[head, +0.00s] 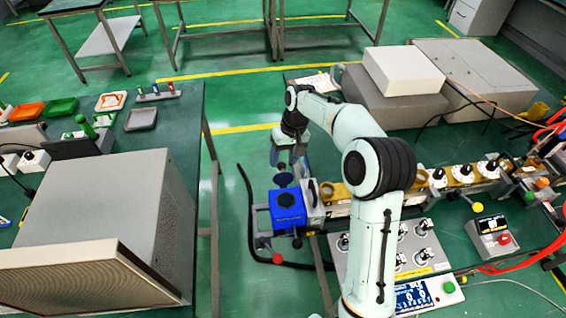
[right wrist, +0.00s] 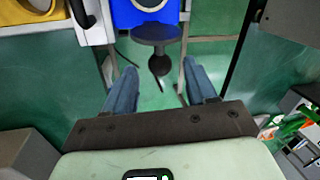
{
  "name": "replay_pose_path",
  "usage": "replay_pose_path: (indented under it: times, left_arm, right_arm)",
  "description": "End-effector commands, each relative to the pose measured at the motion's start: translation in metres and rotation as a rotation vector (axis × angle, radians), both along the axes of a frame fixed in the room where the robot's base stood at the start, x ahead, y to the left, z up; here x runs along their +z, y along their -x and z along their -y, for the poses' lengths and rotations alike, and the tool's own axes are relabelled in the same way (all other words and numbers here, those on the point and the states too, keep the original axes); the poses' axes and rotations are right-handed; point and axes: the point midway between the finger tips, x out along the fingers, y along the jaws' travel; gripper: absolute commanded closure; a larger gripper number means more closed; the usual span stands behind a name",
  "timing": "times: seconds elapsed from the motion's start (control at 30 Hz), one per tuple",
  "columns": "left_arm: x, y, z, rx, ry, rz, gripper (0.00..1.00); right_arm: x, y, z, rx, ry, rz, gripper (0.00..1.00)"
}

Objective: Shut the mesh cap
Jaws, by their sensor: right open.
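The blue box (head: 288,222) stands at the left end of the long apparatus, with a round opening on its top. The mesh cap (head: 284,180), a dark disc, stands open at the far side of that opening. In the right wrist view the cap (right wrist: 157,33) is next to the blue box (right wrist: 133,16), and a dark knob hangs from it. My right gripper (head: 287,158) is open and empty just beyond the cap. In the right wrist view its fingers (right wrist: 159,78) are on either side of the knob, with gaps visible. My left gripper is out of view.
The apparatus with white-and-yellow parts (head: 462,174) runs right from the box. A control panel (head: 418,296) lies in front. A large grey case (head: 105,215) stands on the left table. Open green floor (head: 236,270) separates the tables.

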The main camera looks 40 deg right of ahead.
Motion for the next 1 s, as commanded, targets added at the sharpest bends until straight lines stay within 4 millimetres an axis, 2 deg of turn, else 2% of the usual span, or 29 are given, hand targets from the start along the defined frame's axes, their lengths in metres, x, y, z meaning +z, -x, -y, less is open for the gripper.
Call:
replay_pose_path:
  times: [0.03, 0.2, 0.5, 0.67, 0.7, 1.0]
  left_arm:
    - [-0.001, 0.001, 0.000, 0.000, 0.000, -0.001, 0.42]
    - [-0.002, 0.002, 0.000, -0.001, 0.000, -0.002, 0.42]
    - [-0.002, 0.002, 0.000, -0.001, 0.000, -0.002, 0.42]
    - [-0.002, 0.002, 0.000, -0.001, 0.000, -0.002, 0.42]
    - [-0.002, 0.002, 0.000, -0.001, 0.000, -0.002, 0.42]
    - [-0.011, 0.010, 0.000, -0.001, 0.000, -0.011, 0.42]
  right_arm:
    - [-0.007, 0.000, -0.001, 0.000, -0.001, -0.002, 0.44]
    - [-0.017, -0.001, -0.003, 0.000, 0.000, 0.000, 0.44]
    - [-0.019, -0.002, -0.004, 0.000, 0.000, 0.001, 0.44]
    - [-0.018, -0.002, -0.004, 0.000, 0.000, 0.001, 0.96]
    - [-0.018, -0.002, -0.004, 0.000, 0.000, 0.001, 1.00]
    - [-0.019, -0.001, -0.004, 0.000, 0.013, 0.024, 1.00]
